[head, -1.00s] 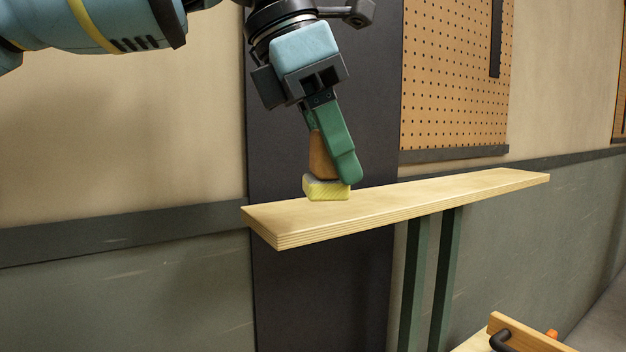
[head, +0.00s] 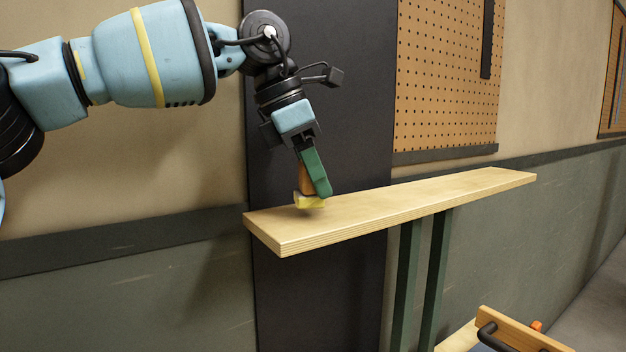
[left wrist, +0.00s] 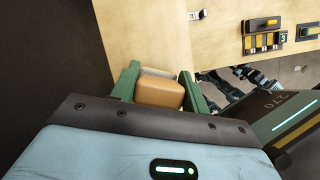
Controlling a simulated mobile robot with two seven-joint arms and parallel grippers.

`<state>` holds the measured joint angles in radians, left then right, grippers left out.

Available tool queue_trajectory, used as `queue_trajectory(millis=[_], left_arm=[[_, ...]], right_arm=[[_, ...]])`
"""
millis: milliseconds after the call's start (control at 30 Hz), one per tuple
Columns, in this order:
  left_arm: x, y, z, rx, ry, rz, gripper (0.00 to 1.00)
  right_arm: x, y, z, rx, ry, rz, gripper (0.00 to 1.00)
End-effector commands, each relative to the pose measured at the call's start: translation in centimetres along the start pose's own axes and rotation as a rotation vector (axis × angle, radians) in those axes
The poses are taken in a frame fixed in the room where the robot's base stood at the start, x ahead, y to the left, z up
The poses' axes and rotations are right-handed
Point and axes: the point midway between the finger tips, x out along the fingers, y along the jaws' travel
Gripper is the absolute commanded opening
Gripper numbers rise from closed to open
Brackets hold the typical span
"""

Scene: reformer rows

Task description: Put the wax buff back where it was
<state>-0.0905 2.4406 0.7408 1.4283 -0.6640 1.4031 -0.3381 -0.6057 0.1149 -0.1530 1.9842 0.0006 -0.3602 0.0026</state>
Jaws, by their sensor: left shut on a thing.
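The wax buff has a brown wooden grip and a pale yellow pad (head: 308,202). In the head view it is at the left part of the pale wooden shelf (head: 400,200). My left gripper (head: 313,188) has green fingers and is shut on the buff's grip, pointing down. The pad is at or just above the shelf top; I cannot tell whether it touches. In the left wrist view the brown grip (left wrist: 160,92) sits between the two green fingers. My right gripper is not in view.
The shelf is bare to the right of the buff. A dark panel (head: 320,300) and a pegboard (head: 445,75) stand behind it. Green posts (head: 436,265) are below it. A wooden piece with a black handle (head: 525,335) shows at the lower right.

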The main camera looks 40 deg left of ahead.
Motion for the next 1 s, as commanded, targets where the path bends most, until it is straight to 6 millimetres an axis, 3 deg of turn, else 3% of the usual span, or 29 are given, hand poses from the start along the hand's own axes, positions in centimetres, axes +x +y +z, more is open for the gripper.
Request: queue_trajectory(millis=[167, 567, 600, 733, 1000], left_arm=[[1.1, -0.1, -0.5, 0.001, -0.001, 0.001, 0.27], [1.7, 0.0, -0.7, -0.001, 0.001, -0.001, 0.27], [1.6, 0.0, -0.7, -0.001, 0.000, 0.000, 0.50], [1.6, 0.0, -0.7, 0.000, 0.000, 0.000, 0.67], [1.5, 0.0, -0.7, 0.000, 0.000, 0.000, 0.67]], right_arm=[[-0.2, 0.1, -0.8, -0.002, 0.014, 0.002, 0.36], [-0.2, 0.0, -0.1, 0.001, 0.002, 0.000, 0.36], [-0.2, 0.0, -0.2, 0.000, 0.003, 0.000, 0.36], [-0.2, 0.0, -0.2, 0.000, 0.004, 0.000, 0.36], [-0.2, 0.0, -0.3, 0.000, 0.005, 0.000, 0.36]])
